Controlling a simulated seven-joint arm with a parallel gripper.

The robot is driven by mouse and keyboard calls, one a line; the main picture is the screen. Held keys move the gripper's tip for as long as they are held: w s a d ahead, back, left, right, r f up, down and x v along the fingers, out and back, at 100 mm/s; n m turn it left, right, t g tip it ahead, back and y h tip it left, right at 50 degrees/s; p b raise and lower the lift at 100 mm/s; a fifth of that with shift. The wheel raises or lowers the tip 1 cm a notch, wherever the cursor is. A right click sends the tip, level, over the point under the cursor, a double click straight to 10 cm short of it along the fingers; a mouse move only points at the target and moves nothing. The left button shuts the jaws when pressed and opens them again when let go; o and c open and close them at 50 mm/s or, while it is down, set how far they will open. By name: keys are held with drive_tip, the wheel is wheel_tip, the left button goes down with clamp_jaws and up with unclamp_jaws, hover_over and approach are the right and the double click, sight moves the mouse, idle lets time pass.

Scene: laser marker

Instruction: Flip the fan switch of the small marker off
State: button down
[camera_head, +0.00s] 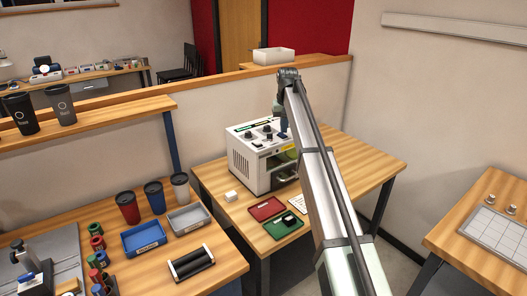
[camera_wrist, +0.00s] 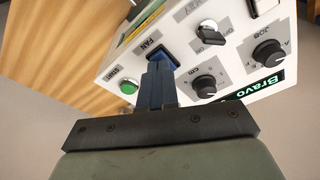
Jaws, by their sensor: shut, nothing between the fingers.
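The small marker (camera_head: 243,165) is a white box with knobs on its top panel, standing on the wooden table in the head view. Its panel fills the upper right of the wrist view. The FAN label (camera_wrist: 153,48) shows there, and my blue fingertips (camera_wrist: 163,58) are right beside it. They hide what is at that spot, so the fan switch and its position are not visible. My gripper (camera_head: 281,124) is shut and empty over the right part of the panel. I cannot tell whether the fingertips touch the panel.
Around the fingers are a green START button (camera_wrist: 129,87), a key switch (camera_wrist: 209,32), black knobs (camera_wrist: 204,87) and a Bravo label (camera_wrist: 263,84). A red tray (camera_head: 266,208) and a green tray (camera_head: 283,226) lie in front of the marker. The table's right side is clear.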

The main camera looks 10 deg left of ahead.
wheel_tip(320, 180, up, 6)
idle(0.8)
